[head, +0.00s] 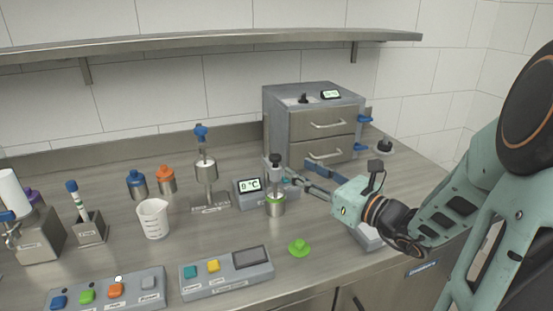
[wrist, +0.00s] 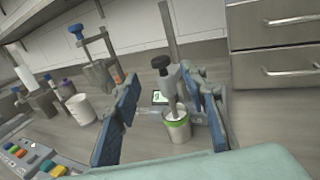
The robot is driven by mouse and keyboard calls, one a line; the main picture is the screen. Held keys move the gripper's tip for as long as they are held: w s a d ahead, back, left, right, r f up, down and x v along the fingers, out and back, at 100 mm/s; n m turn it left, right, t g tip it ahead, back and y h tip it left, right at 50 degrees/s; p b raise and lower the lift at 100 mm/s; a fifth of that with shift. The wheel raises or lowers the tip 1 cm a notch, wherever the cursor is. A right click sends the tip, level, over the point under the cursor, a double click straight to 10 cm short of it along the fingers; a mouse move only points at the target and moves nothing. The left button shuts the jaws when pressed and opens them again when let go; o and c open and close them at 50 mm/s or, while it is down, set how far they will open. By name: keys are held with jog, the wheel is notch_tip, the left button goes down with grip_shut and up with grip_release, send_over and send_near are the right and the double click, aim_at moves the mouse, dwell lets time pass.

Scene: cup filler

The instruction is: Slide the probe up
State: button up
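My gripper (head: 302,179) reaches in from the right, beside the probe. In the wrist view my gripper (wrist: 159,82) is open, with blue-padded fingers on either side of the probe and gaps showing. A display (head: 250,186) reading 0 °C sits just left of the probe.
A grey drawer cabinet (head: 311,120) stands behind. A stand with a blue knob (head: 203,170), a white beaker (head: 153,219) and blue and orange bottles are to the left. Button panels (head: 226,273) and a green lid (head: 299,247) lie in front. A shelf (head: 215,42) runs overhead.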

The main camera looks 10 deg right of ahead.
aim_at(279, 158)
jog(key=b+x, duration=0.1)
jog(key=x, duration=0.9)
jog(key=shift+a, duration=0.1)
jog(key=shift+c, duration=0.4)
grip_shut()
